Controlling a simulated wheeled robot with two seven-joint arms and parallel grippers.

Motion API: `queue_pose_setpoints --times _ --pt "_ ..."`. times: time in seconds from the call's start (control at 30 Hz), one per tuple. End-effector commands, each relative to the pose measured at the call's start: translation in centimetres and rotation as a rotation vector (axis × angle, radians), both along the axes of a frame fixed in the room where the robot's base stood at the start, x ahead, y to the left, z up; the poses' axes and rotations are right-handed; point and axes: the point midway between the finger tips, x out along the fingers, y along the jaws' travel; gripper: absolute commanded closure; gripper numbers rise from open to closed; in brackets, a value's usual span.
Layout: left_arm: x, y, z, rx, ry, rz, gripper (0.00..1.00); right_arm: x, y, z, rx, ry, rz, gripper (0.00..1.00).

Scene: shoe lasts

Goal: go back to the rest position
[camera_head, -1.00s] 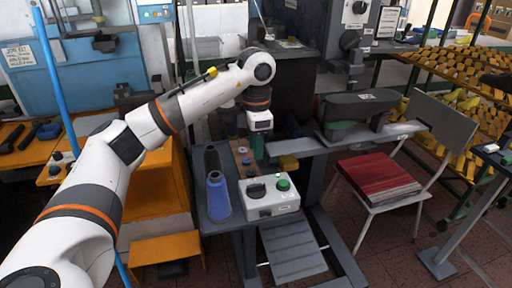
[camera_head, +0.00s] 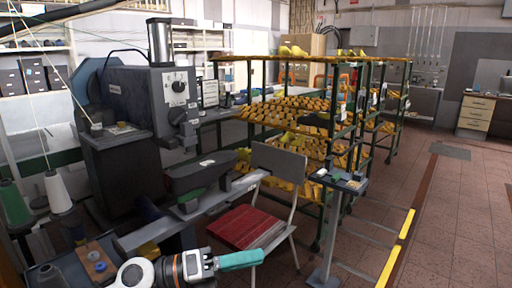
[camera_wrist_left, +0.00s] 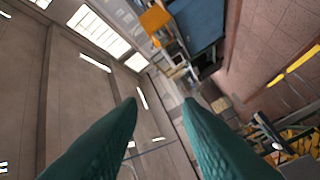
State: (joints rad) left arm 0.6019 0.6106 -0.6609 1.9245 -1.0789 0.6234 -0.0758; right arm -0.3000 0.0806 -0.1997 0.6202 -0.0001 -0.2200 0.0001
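My left gripper (camera_head: 252,258) shows at the bottom of the head view, with teal fingers pointing right, in front of the chair. In the left wrist view its two teal fingers (camera_wrist_left: 160,104) stand apart with nothing between them, so it is open and empty. Past the fingers that view shows walls, bright ceiling lights and distant furniture. My right gripper is in neither view.
A chair with a red seat (camera_head: 246,227) stands just behind my gripper. A small stand (camera_head: 335,183) is to its right. A grey machine (camera_head: 130,110) is at left. Racks with yellow shoe lasts (camera_head: 300,118) stand behind. The tiled floor (camera_head: 450,215) at right is clear.

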Motion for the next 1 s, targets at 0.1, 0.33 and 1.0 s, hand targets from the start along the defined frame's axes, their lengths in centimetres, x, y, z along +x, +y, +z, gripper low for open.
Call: queue_pose_setpoints --times 0.1,0.33,1.0 --pt "0.7 1.1 1.9 -0.339 0.207 0.170 0.68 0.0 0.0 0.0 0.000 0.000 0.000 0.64" --pt "3.1 8.8 -1.7 -0.850 0.710 0.599 0.68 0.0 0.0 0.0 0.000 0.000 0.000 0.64" --pt "-17.8 19.1 -28.0 -1.105 2.056 1.767 0.68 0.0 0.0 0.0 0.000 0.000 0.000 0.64"
